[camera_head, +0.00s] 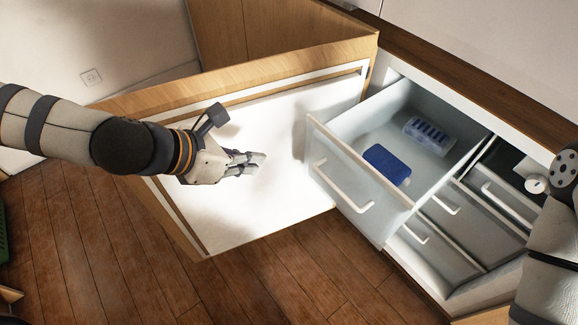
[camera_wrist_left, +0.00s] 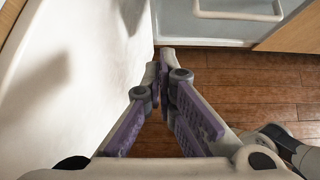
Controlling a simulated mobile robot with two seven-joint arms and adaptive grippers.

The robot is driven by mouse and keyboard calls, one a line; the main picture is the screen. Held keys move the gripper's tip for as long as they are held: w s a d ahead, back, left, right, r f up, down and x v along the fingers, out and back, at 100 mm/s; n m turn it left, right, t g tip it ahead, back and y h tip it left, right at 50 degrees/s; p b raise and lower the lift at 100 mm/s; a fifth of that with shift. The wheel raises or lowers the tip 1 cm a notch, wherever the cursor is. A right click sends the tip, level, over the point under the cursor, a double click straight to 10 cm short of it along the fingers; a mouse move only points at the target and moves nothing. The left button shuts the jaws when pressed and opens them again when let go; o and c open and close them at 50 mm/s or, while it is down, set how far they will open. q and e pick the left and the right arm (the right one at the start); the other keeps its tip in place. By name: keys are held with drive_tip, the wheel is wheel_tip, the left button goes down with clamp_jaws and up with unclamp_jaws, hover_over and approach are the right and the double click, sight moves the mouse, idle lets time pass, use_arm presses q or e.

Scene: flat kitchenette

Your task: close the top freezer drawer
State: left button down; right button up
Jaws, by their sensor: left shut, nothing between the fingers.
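The top freezer drawer (camera_head: 352,182) is pulled far out of the freezer in the head view, its white bar handle (camera_head: 340,188) on the front panel. Its front also shows at the top of the left wrist view (camera_wrist_left: 205,25), with the handle (camera_wrist_left: 238,14) at the edge. My left gripper (camera_head: 258,160) is shut and empty, to the left of the drawer front and apart from it, over the open white-lined door (camera_head: 265,190). In the left wrist view its fingers (camera_wrist_left: 163,62) meet at the tips. My right gripper is out of view; part of my right arm shows at the right edge.
The drawer holds a blue box (camera_head: 387,164) and a clear tray with blue contents (camera_head: 428,133). Other drawers with handles (camera_head: 445,204) sit lower and to the right. The wooden-edged door stands open on the left. Wooden floor (camera_head: 110,260) is clear in front.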

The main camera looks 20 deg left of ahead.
use_arm(q)
drive_tip(key=b, duration=0.3)
approach(308, 158)
wheel_tip(308, 158, down, 4)
drive_tip(key=s, duration=0.1)
drive_tip(key=w, duration=0.1)
drive_tip(key=w+d, duration=0.1)
drive_tip(key=w, duration=0.1)
drive_tip(key=shift+w+d+r, duration=0.3)
drive_tip(key=shift+w+d, duration=0.05)
drive_tip(key=shift+d, duration=0.05)
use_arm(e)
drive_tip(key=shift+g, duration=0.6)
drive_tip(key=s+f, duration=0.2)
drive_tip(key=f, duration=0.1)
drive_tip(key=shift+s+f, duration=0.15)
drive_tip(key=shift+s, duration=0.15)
